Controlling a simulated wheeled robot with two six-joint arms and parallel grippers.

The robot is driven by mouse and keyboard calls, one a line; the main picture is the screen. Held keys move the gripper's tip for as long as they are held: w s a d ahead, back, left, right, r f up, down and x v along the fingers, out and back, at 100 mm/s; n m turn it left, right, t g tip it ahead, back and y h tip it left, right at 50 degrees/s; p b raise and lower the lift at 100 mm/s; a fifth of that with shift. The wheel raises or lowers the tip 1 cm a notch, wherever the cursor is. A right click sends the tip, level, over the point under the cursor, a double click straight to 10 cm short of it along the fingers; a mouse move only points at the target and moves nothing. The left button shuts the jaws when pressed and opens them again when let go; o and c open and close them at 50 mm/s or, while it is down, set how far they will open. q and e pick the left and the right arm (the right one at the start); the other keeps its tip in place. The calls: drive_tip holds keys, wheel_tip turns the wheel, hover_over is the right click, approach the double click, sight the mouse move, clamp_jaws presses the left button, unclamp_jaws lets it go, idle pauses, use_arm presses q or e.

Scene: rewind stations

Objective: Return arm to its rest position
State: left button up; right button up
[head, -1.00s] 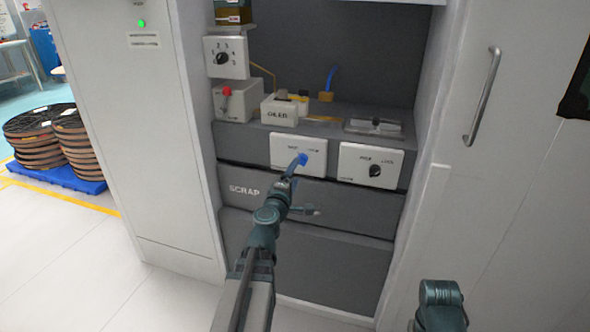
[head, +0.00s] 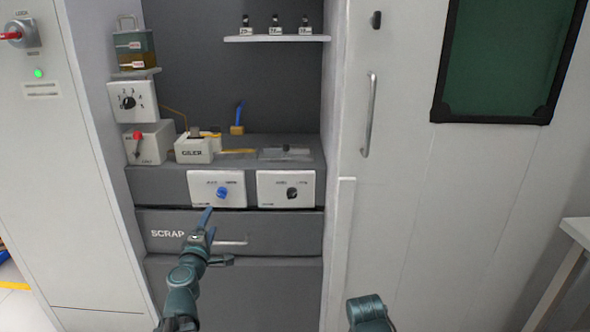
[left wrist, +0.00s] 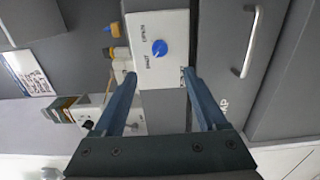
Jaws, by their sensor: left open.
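My left gripper (head: 208,222) is open and empty, in front of the scrap drawer and just below the white panel with the blue knob (head: 222,192). In the left wrist view its two blue fingers (left wrist: 158,80) are spread apart, with the blue knob (left wrist: 159,47) beyond and between them, not touched. My left arm (head: 185,285) reaches in from the bottom left. Part of my right arm (head: 369,312) shows at the bottom edge; its gripper is not seen.
A scrap drawer (head: 165,233) with a bar handle lies behind the gripper. A panel with a black knob (head: 290,190) is to the right. An oiler box (head: 193,150) and a box with a red lever (head: 148,145) stand on the ledge. A tall white door (head: 410,200) is at right.

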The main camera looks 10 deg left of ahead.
use_arm(q)
drive_tip(key=d+f+m+g+h, duration=0.3)
drive_tip(key=d+f+m+h, duration=0.3)
drive_tip(key=d, duration=0.8)
drive_tip(key=d+f+m+g+h, duration=0.4)
drive_tip(key=d+m, duration=0.5)
drive_tip(key=d, duration=0.4)
drive_tip(key=s+d+f+m+g, duration=0.4)
drive_tip(key=s+d+f+g, duration=0.1)
drive_tip(key=s+d+f, duration=0.15)
drive_tip(key=s+f+m+g+y, duration=0.5)
drive_tip(key=s+g+y, duration=0.15)
drive_tip(key=s, duration=0.65)
wheel_tip(320, 180, up, 31)
drive_tip(key=p, duration=3.1)
drive_tip(key=shift+s+a+t+y, duration=0.2)
drive_tip(key=shift+s+t+y, duration=0.15)
drive_tip(key=shift+s+y, duration=0.1)
